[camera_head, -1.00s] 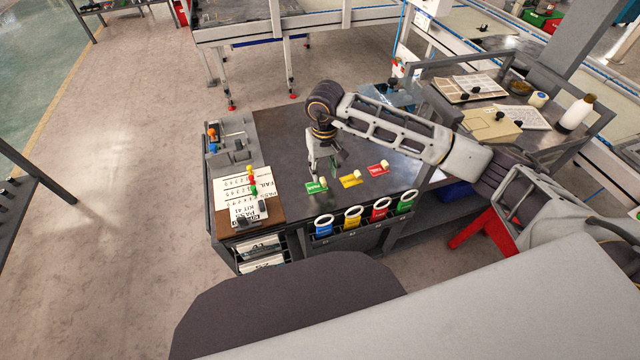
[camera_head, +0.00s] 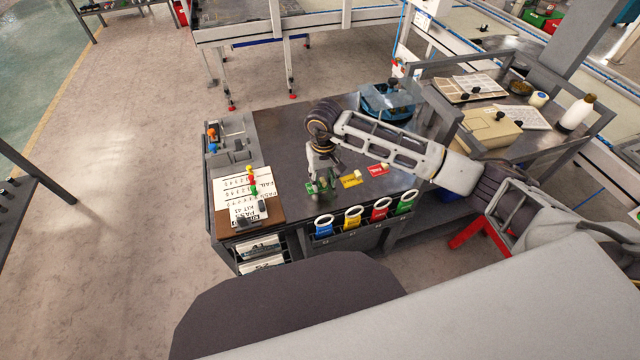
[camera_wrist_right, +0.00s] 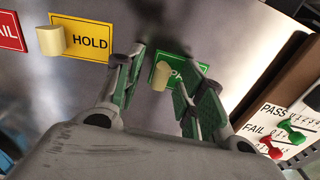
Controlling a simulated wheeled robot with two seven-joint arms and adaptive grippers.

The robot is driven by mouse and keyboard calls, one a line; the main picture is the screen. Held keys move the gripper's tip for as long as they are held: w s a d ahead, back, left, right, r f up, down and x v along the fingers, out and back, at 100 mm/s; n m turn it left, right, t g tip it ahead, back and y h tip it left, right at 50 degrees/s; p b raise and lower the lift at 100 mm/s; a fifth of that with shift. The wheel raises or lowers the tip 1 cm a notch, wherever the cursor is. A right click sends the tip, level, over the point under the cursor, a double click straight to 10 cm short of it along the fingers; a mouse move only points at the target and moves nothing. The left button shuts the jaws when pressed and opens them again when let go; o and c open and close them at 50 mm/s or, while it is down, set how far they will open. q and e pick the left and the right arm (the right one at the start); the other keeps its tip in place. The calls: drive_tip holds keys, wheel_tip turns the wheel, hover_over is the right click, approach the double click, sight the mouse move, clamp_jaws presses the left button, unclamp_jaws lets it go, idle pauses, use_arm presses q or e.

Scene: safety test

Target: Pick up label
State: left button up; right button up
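Three labels lie on the dark table: a green PASS label (camera_wrist_right: 176,70), a yellow HOLD label (camera_wrist_right: 88,42) and a red label (camera_wrist_right: 10,32) reading "...AIL". Each of the yellow and green ones carries a pale yellow block. In the head view the yellow label (camera_head: 351,180) and red label (camera_head: 378,169) lie to the right of my right gripper (camera_head: 318,186). In the right wrist view my right gripper (camera_wrist_right: 160,88) is open. Its fingers stand on either side of the green label's block (camera_wrist_right: 161,75), which partly shows between them. My left gripper is not in view.
A board (camera_head: 232,205) with PASS and FAIL text and coloured pegs lies at the table's left. Coloured ringed holders (camera_head: 353,217) line the front edge.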

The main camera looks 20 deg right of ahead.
sight(323, 179)
drive_tip(key=c, duration=0.7)
drive_tip(key=shift+c, duration=0.2)
drive_tip(key=shift+r, duration=0.1)
wheel_tip(323, 179, up, 10)
idle(0.5)
drive_tip(key=shift+o, duration=0.2)
